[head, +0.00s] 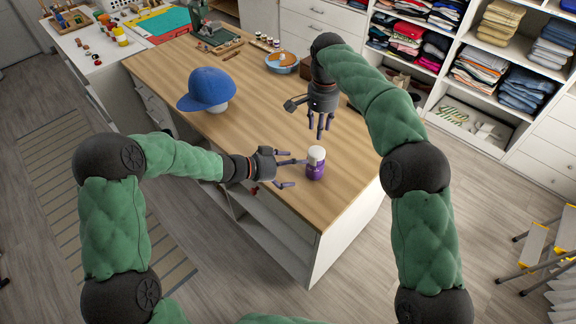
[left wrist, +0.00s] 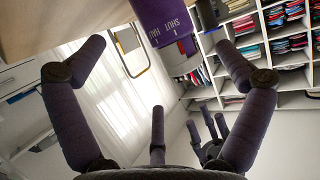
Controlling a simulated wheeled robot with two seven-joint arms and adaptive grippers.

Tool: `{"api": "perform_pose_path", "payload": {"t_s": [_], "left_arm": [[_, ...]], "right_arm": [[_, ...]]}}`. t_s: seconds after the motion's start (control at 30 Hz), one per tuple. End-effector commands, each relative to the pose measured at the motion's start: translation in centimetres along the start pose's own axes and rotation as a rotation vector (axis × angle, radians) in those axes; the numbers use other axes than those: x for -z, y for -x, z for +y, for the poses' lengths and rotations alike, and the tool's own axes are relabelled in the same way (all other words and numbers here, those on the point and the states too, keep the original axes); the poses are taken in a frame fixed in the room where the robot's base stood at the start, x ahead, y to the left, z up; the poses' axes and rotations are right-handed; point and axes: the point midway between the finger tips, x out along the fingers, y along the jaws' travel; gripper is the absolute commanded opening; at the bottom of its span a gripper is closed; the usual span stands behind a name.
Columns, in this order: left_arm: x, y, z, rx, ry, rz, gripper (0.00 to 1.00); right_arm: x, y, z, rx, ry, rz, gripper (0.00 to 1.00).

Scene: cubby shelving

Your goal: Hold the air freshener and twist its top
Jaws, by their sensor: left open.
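The air freshener (head: 315,170) is a small purple container with a white top, standing upright near the front edge of the wooden tabletop. My left gripper (head: 298,173) is open and reaches in from the left, its fingers pointing at the container. In the left wrist view the air freshener (left wrist: 163,22) shows printed lettering at the top, beyond the spread fingers of my left gripper (left wrist: 160,52); nothing is held. My right gripper (head: 321,131) hangs above and behind the air freshener, fingers pointing down, apart and empty. It also shows in the left wrist view (left wrist: 210,135).
A blue cap (head: 206,88) on a white stand is at the tabletop's left. A blue-rimmed bowl (head: 282,62), small jars (head: 267,41) and a tray (head: 218,45) are at the back. The wooden tabletop (head: 255,110) is clear between cap and grippers.

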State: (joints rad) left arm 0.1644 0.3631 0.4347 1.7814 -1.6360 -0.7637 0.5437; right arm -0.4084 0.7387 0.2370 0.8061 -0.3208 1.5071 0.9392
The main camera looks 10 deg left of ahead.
Motion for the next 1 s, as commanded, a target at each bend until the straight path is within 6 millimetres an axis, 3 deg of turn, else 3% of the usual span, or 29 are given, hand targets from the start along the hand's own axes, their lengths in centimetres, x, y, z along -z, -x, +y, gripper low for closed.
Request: {"api": "perform_pose_path", "payload": {"t_s": [0.3,0.5,1.0], "left_arm": [[0.0,-5.4,0.1,-0.002,-0.001,0.000,1.00],[0.0,-7.8,0.0,0.000,-0.001,-0.001,1.00],[0.0,-9.0,-0.1,0.002,0.000,0.000,0.97]], "right_arm": [[0.0,0.0,0.0,0.000,0.000,0.000,0.39],[0.0,0.0,0.0,0.000,0.000,0.000,0.39],[0.0,0.0,0.0,0.000,0.000,0.000,0.39]]}}
